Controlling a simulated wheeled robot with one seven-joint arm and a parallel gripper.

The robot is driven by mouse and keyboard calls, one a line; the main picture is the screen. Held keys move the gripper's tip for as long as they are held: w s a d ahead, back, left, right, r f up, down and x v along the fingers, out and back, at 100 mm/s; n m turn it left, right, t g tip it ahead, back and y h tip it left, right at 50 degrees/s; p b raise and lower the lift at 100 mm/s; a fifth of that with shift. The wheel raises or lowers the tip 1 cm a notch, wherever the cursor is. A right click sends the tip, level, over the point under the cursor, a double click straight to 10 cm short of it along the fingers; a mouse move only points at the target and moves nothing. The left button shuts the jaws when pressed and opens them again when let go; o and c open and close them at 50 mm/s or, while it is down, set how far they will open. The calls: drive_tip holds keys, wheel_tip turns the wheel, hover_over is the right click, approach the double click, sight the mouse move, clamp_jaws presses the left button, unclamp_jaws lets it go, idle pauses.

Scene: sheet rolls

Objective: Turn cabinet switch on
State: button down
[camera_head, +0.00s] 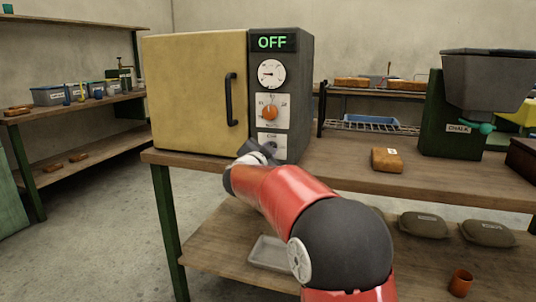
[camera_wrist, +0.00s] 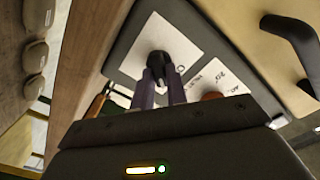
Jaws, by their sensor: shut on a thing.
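The cabinet (camera_head: 197,95) stands on the workbench with its tan door closed. Its dark control panel has a lit display (camera_head: 272,43) reading OFF, a round dial, an orange knob (camera_head: 269,113) and a low white plate (camera_head: 270,138). My gripper (camera_head: 262,150) is at this low plate and partly hides it. In the wrist view, my gripper (camera_wrist: 163,78) is shut on the small black switch (camera_wrist: 160,60) on the white plate (camera_wrist: 148,40). The orange knob (camera_wrist: 212,97) shows beside the fingers there, partly hidden.
The door handle (camera_head: 231,99) is left of the panel. A brown block (camera_head: 386,160) and a dark green machine with a grey hopper (camera_head: 487,80) stand to the right on the workbench (camera_head: 340,175). Bags lie on the lower shelf. The bench between panel and block is clear.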

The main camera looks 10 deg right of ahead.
drive_tip(key=shift+f+m+b, duration=0.15)
drive_tip(key=shift+m+b, duration=1)
drive_tip(key=shift+m, duration=1.3)
drive_tip(key=shift+f+m+b, duration=0.1)
drive_tip(key=shift+m+b, duration=1.05)
drive_tip(key=shift+m, duration=1.3)
drive_tip(key=c, duration=1.4)
unclamp_jaws()
drive_tip(key=shift+s, duration=0.1)
drive_tip(key=v, duration=0.7)
drive_tip(key=shift+s+a+b, duration=0.15)
drive_tip(key=shift+s+b, duration=0.1)
drive_tip(key=shift+b, duration=0.1)
drive_tip(key=shift+r, duration=0.1)
